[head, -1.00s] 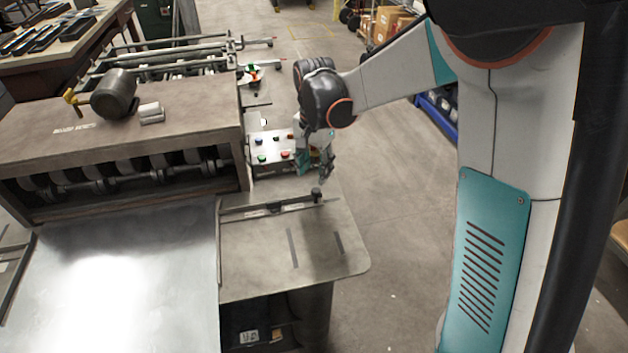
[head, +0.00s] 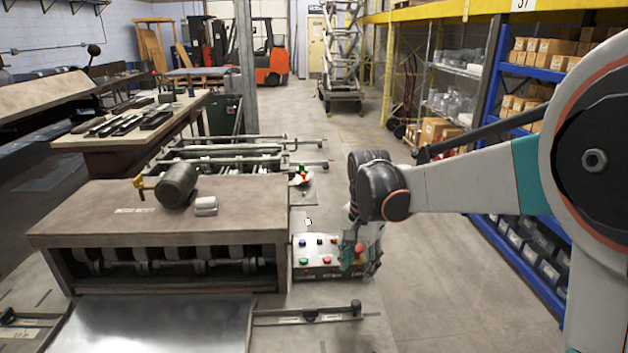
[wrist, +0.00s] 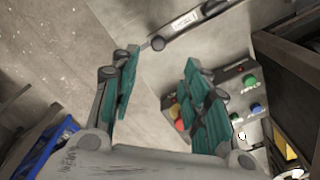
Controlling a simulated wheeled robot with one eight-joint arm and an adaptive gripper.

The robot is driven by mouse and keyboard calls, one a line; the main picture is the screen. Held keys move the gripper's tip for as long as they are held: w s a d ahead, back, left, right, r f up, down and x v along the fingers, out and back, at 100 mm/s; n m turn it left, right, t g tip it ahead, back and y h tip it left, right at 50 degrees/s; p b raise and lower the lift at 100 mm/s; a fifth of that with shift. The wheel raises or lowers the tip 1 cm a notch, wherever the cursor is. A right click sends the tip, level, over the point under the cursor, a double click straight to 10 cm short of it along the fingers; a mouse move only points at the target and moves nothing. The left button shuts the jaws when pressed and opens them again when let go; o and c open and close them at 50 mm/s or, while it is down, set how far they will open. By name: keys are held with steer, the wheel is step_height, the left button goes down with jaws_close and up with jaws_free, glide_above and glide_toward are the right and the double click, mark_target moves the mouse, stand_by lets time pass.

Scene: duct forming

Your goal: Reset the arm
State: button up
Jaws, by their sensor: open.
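My gripper (head: 357,268) hangs from my outstretched arm, pointing down beside the control box (head: 318,250) with coloured buttons. In the head view, the gripper covers the right end of the box. I cannot tell whether they touch.
The forming machine (head: 180,225) stands at left with a metal sheet (head: 165,325) at its front. Blue shelving (head: 497,75) stands at right. The floor (head: 430,290) between is clear.

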steer(key=s+d+r+n+t, duration=0.1)
steer(key=s+n+t, duration=0.1)
steer(key=s, duration=0.5)
steer(key=s+d+r+n+t+b, duration=0.1)
steer(key=s+n, duration=0.3)
steer(key=s, duration=0.4)
steer(key=s+d+r+n+t, duration=0.2)
steer(key=s+d+t, duration=0.1)
steer(key=s, duration=0.4)
steer(key=shift+s+n+t+b, duration=0.35)
steer(key=shift+n+t+b, duration=0.05)
steer(key=shift+t, duration=0.1)
stand_by(1.0)
